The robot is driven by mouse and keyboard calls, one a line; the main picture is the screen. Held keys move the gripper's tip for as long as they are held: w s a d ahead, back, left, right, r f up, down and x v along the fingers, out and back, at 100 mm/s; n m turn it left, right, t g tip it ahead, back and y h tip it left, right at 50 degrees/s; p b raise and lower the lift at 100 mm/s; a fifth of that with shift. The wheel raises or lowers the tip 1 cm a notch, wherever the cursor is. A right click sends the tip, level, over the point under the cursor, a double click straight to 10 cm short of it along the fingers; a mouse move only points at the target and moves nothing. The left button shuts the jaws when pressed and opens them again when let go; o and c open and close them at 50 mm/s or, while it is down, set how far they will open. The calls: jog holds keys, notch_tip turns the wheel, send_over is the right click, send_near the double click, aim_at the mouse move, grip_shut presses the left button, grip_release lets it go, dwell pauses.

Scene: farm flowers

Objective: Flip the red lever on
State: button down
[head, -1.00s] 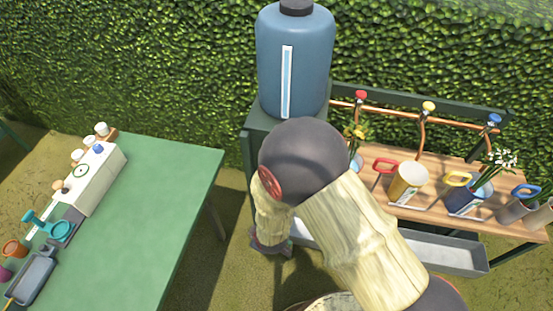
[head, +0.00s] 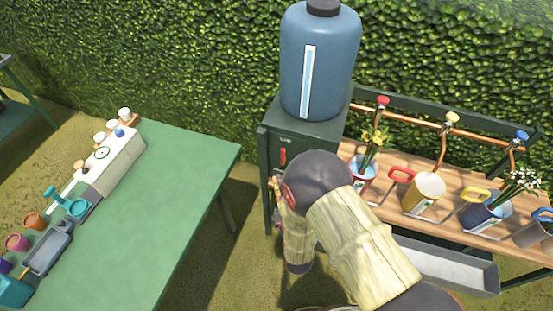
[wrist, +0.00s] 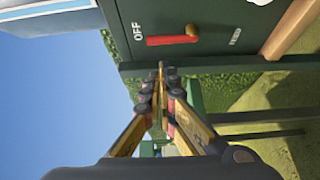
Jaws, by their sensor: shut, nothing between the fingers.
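The red lever (wrist: 172,40) is on the dark green front of the cabinet (wrist: 220,50) in the wrist view, which is turned on its side. Its brass pivot (wrist: 193,30) is at the right end, and its free end points left towards the word OFF. In the head view the red lever (head: 283,156) shows as a small upright bar below the blue tank (head: 320,65). My gripper (wrist: 160,70) is shut and empty. Its fingertips appear just below the lever in the wrist picture, apart from it. In the head view my arm mostly hides the gripper.
A wooden bench (head: 382,205) with pots, flowers and coloured taps stands right of the cabinet. A grey trough (head: 450,268) lies in front of it. A green table (head: 185,200) with tools is at the left. Grass lies between table and cabinet.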

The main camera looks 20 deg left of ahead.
dwell(0.4)
jog(key=b+x, duration=0.2)
jog(key=x, duration=0.8)
jog(key=shift+f+b, duration=0.15)
jog(key=shift+b, duration=0.2)
